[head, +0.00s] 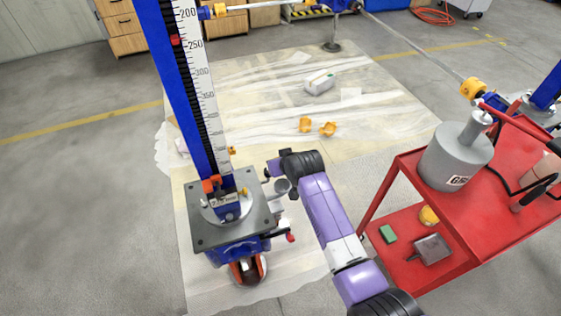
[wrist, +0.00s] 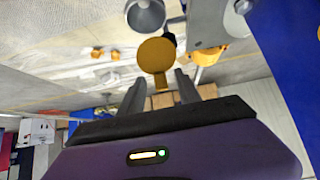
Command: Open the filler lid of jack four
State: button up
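A jack with a blue column (head: 180,85) and white scale stands on a grey plate (head: 240,231) in the head view; I see no number on it. In the wrist view a round yellow lid-like disc (wrist: 156,54) with a narrow tab lies just past and between my fingertips. My gripper (wrist: 160,80) has its two grey fingers apart, one on each side of the tab; I cannot tell if they touch it. In the head view my gripper (head: 271,169) is small, right of the column. A grey cup or funnel (head: 282,186) is just below it, and shows in the wrist view (wrist: 146,14).
A red cart (head: 475,222) with a grey canister (head: 456,156) stands to the right of my arm. Two orange pieces (head: 318,127) and a white container (head: 319,82) lie on the floor sheet. A shaft (head: 415,48) crosses at upper right. Floor at left is clear.

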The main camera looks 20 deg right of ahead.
jog(key=v, duration=0.8)
jog(key=shift+w, duration=0.1)
